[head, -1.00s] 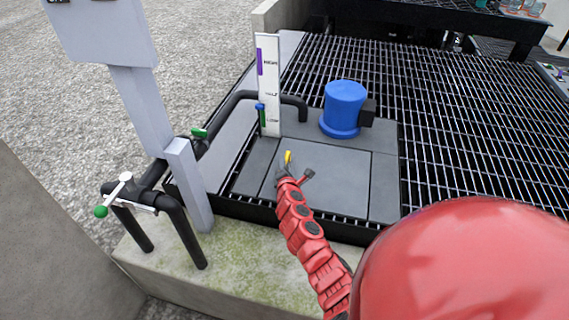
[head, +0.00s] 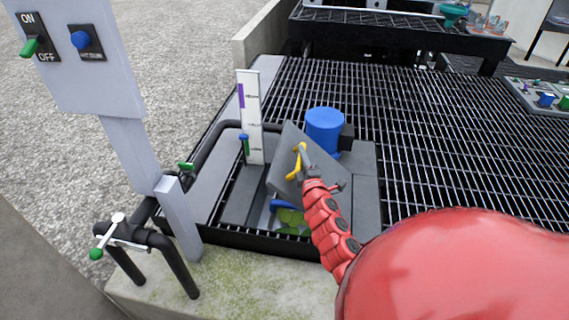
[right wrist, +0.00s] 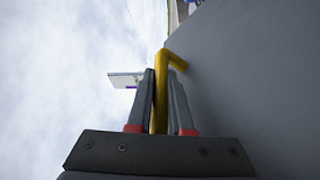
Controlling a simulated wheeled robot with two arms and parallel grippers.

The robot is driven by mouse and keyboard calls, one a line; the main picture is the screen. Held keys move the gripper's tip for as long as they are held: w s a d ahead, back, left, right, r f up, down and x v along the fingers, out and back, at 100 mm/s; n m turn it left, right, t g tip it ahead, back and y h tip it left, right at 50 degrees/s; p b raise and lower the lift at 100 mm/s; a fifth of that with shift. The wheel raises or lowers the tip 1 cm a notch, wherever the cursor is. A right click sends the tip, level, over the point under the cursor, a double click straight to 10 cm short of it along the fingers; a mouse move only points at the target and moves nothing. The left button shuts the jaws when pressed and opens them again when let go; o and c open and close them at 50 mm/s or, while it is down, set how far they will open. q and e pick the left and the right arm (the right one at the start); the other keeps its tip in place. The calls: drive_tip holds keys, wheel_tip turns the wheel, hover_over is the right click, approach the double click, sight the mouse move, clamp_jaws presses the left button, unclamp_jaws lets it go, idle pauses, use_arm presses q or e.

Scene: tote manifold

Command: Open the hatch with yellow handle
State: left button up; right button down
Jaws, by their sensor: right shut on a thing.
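The grey hatch (head: 312,158) is tilted up from the dark platform in the head view, in front of the blue motor-like cylinder (head: 324,130). Its yellow handle (head: 295,163) is on the near face. My right gripper (head: 302,160) is at the handle. In the right wrist view the right gripper (right wrist: 162,95) has its two fingers on either side of the yellow handle (right wrist: 161,90), shut on it, with the grey hatch (right wrist: 250,80) filling the right side. Below the raised hatch an opening shows green and blue things (head: 290,218). My left gripper is not in view.
A white level gauge (head: 249,115) stands behind the hatch to the left. A black pipe (head: 170,243) with a green-tipped valve lever and a grey control post (head: 128,150) stand at the left. Black grating (head: 450,150) spreads to the right.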

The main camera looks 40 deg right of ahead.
drive_tip(key=s+d+r+m+h+p, duration=0.2)
drive_tip(key=s+d+m, duration=0.4)
drive_tip(key=s+d, duration=0.3)
drive_tip(key=s+d+r+m+h+p, duration=0.3)
drive_tip(key=s+d+m+p, duration=0.2)
drive_tip(key=s, duration=0.7)
drive_tip(key=d+m, duration=0.2)
drive_tip(key=d, duration=0.2)
drive_tip(key=shift+r, duration=0.2)
drive_tip(key=shift+s, duration=0.1)
drive_tip(key=c, duration=0.8)
unclamp_jaws()
drive_tip(key=shift+c, duration=0.2)
drive_tip(key=f+v, duration=0.1)
drive_tip(key=v, duration=1.6)
